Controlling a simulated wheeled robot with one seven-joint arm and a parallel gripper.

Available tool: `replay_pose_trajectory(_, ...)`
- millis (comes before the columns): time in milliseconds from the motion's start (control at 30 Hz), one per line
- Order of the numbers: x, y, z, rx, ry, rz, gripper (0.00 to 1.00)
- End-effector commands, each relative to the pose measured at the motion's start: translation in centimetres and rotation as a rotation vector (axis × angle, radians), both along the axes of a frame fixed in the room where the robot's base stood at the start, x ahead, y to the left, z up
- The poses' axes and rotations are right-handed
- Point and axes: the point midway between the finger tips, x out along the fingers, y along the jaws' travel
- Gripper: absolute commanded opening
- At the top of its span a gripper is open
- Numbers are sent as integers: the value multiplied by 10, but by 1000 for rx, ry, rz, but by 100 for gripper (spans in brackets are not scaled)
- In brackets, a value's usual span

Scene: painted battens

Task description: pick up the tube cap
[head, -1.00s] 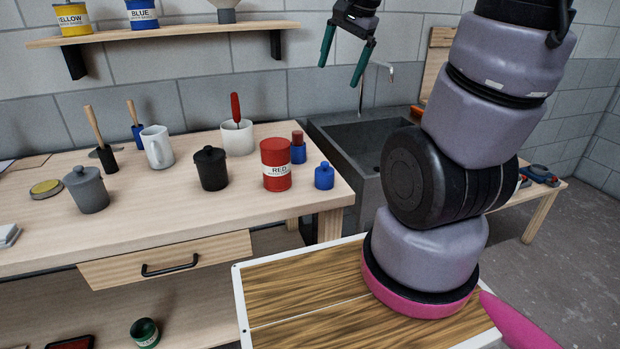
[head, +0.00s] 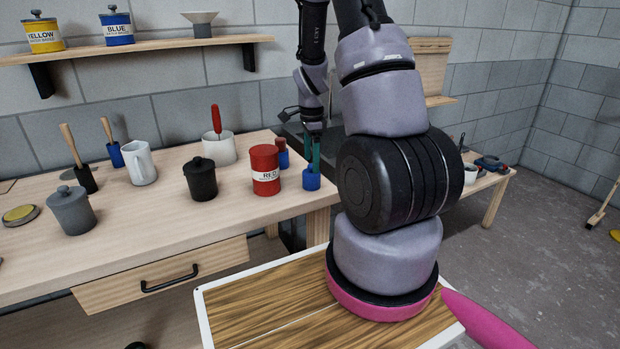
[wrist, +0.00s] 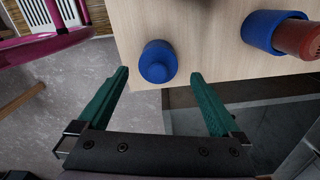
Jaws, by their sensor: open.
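The tube cap seems to be the small blue stepped piece (head: 311,182) standing upright at the right front corner of the workbench. In the wrist view this blue piece (wrist: 158,63) lies near the table edge, in line with the gap between the fingertips. My gripper (head: 312,163) is above it with green fingers pointing down, partly in front of it in the head view. In the wrist view my gripper (wrist: 160,75) is open, with one finger to each side of the blue piece and nothing held. I cannot tell whether a finger touches it.
A red cylinder in a blue holder (wrist: 264,30) stands close to the right in the wrist view. A red paint tin (head: 265,172) and black lidded pot (head: 200,180) stand to the left in the head view. A dark sink lies behind the corner.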

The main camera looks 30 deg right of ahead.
Motion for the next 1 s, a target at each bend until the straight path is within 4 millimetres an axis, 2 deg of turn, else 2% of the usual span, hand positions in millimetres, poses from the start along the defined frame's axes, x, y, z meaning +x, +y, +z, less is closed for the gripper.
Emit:
replay_pose_trajectory(267,-2,-1,-25,1,1,0,100)
replay_pose_trajectory(500,-3,-1,-60,1,2,2,100)
replay_pose_trajectory(800,-3,-1,-66,1,-2,2,100)
replay_pose_trajectory(833,-3,-1,-66,1,-1,2,96)
replay_pose_trajectory(867,-3,-1,-66,1,-1,2,85)
replay_pose_trajectory(1000,-3,-1,-66,1,-1,2,31)
